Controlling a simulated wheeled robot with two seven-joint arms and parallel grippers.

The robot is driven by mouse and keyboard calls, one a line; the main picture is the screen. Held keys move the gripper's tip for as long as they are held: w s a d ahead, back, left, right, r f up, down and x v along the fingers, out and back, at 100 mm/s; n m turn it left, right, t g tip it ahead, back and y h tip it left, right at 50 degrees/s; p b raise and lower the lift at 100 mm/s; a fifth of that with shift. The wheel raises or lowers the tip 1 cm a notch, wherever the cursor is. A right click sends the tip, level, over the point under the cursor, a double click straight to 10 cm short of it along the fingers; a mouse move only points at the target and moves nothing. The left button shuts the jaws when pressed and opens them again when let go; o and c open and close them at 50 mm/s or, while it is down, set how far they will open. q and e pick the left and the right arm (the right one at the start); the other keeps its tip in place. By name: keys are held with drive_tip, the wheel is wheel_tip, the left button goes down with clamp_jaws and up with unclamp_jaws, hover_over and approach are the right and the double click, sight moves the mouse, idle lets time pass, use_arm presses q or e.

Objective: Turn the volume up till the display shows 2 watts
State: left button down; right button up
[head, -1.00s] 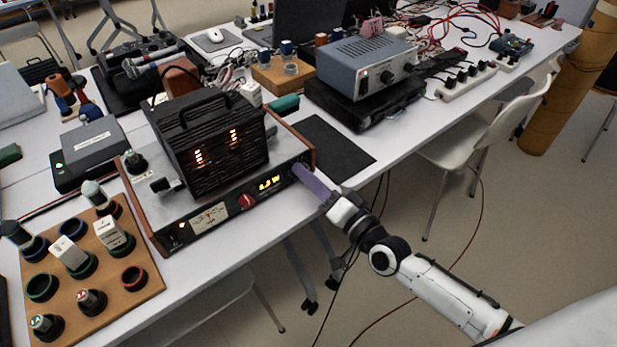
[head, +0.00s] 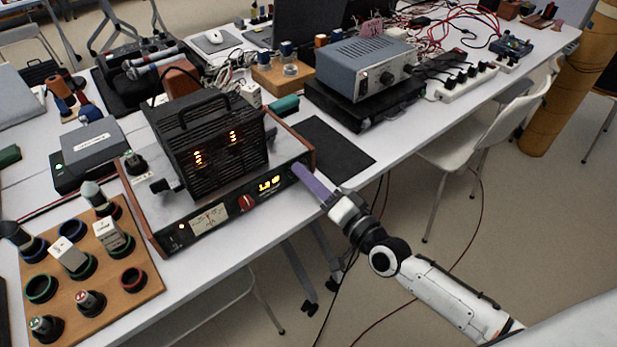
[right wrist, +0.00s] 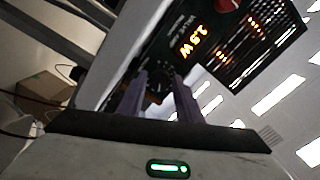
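The amplifier (head: 215,243) stands on the table with a dark front panel. The dark volume knob (right wrist: 158,87) sits at the panel's right end and is covered by my fingers in the head view. My right gripper (head: 298,170) reaches it from the front right. In the right wrist view its two purple fingers (right wrist: 158,92) stand on either side of the knob, closed on it. My left gripper is not in view.
A red knob (head: 246,202) and a needle meter (head: 209,219) sit left of the display. A black caged unit (head: 208,145) stands on top of the amplifier. A wooden board with tubes (head: 130,300) lies front left. A dark mat (head: 335,150) lies to the right.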

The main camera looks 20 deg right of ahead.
drive_tip(key=v, duration=1)
drive_tip(key=shift+s, duration=0.15)
drive_tip(key=s+a+f+n+g+h, duration=0.3)
drive_tip(key=s+f+n+g, duration=0.5)
drive_tip(key=s+f, duration=0.8)
wheel_tip(320, 180, down, 2)
drive_tip(key=shift+s+a+f+n+h, duration=0.1)
drive_tip(key=shift+s+a+n+h, duration=0.15)
drive_tip(key=shift+n, duration=0.95)
